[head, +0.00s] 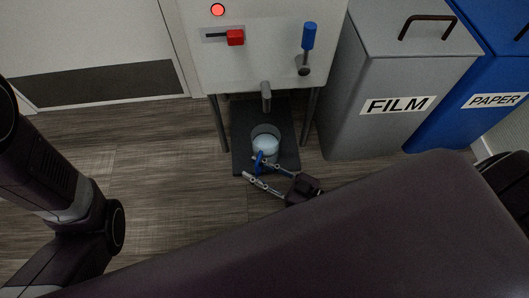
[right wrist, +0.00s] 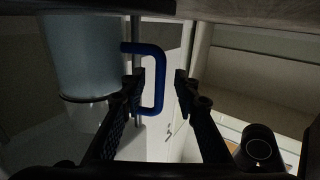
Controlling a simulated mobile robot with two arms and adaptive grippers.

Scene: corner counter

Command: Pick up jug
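The jug (head: 265,145) stands on a dark base plate under a spout, with pale contents and a blue handle (head: 259,163) facing me. In the right wrist view the jug (right wrist: 82,55) is translucent and pale blue, at the upper left. Its blue handle (right wrist: 159,85) shows between the fingertips. My right gripper (head: 249,167) is open at the handle, one finger on either side. In the right wrist view the right gripper (right wrist: 158,86) shows gaps, at least on the right side. My left gripper is out of view; only my left arm shows.
The white dispenser (head: 270,65) has a spout (head: 266,97) right above the jug, a red slider (head: 235,37) and a blue lever (head: 309,38). Its legs flank the base plate (head: 285,115). A grey FILM bin (head: 400,75) and blue PAPER bin (head: 465,115) stand right.

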